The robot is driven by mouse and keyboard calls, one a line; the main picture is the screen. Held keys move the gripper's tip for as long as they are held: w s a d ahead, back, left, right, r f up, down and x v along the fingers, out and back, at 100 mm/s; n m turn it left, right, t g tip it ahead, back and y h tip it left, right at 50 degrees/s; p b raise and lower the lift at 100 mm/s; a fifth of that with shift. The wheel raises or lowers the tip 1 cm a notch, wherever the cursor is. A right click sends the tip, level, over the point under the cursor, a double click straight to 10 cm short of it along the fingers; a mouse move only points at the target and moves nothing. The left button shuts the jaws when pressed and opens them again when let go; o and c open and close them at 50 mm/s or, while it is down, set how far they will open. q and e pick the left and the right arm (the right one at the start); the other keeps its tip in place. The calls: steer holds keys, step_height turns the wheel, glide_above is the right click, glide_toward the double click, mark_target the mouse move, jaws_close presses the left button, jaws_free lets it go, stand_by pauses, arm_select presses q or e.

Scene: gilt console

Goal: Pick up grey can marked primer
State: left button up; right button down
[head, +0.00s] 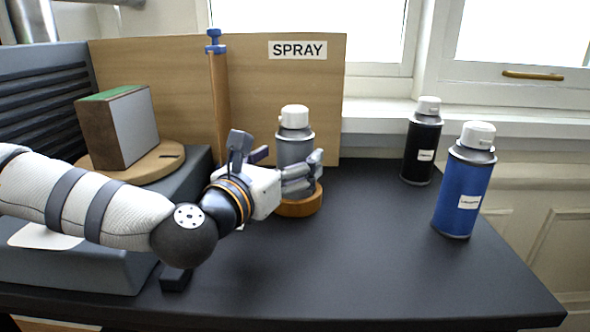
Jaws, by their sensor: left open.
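A grey can (294,148) with a white cap stands upright on a round wooden base on the dark tabletop, in the middle of the head view. Its label is hidden, so I cannot read a marking. My left gripper (301,173) is open at the can, with grey fingers in front of its lower body. I cannot tell whether the fingers touch it. My right gripper is not in view.
A blue can (463,190) and a black can (421,145) stand to the right. A wooden board with a SPRAY sign (298,50) and a clamped post (219,105) stand behind. A block (123,125) sits on a round board at left. The front right tabletop (400,270) is clear.

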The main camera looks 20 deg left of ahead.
arm_select(q)
steer(key=w, duration=0.3)
steer(key=shift+w+d, duration=0.1)
steer(key=shift+d, duration=0.2)
steer(key=shift+r, duration=0.1)
steer(key=c, duration=1.7)
